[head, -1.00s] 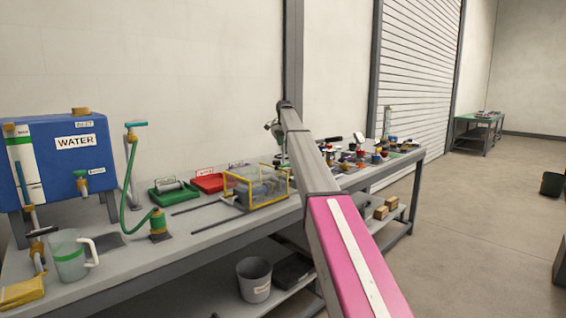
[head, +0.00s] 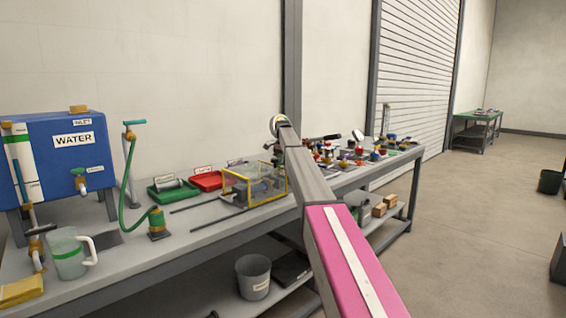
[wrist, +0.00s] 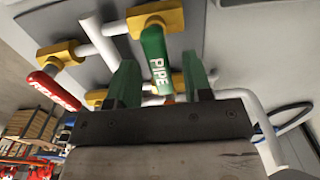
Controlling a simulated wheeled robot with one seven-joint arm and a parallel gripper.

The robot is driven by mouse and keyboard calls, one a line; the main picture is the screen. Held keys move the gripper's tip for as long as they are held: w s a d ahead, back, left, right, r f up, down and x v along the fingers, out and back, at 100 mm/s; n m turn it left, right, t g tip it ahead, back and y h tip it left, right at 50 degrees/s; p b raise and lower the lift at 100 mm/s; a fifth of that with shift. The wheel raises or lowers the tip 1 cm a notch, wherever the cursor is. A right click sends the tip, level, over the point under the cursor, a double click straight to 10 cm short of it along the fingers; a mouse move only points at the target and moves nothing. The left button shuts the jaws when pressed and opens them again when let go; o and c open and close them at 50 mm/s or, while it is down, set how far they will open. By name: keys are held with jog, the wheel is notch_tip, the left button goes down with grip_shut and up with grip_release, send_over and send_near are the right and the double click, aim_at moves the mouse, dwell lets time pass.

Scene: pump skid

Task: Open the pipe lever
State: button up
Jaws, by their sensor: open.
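In the wrist view, the green pipe lever (wrist: 157,62), lettered PIPE in white, hangs from a yellow valve body (wrist: 155,19). My gripper (wrist: 160,72) is open, with one green finger on each side of this lever. The lever's lower end lies between the fingers, and I cannot tell whether either finger touches it. In the head view, my arm hides the lever, and I cannot make out the fingers there.
A red lever (wrist: 52,90) hangs left of the green one, with white pipes (wrist: 99,42) around them. In the head view, the grey bench (head: 140,262) carries a blue water tank (head: 68,150), a clear jug (head: 68,255) and trays.

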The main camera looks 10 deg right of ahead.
grip_shut()
jog(key=m, duration=0.2)
jog(key=s+m, duration=0.1)
jog(key=m, duration=0.1)
jog(key=shift+d+m, duration=0.2)
jog(key=shift+m, duration=0.2)
jog(key=m, duration=0.2)
jog(key=s+m, duration=0.1)
jog(key=m, duration=0.1)
jog(key=shift+m, duration=0.3)
jog(key=m, duration=0.4)
jog(key=shift+s+a+m, duration=0.15)
jog(key=shift+s+m, duration=0.15)
jog(key=shift+s, duration=0.05)
jog(key=shift+s+a+r+m, duration=0.1)
jog(key=shift+s+a+m, duration=0.05)
jog(key=shift+m, duration=0.85)
jog(key=shift+s+a+m, duration=0.15)
jog(key=shift+m, duration=0.85)
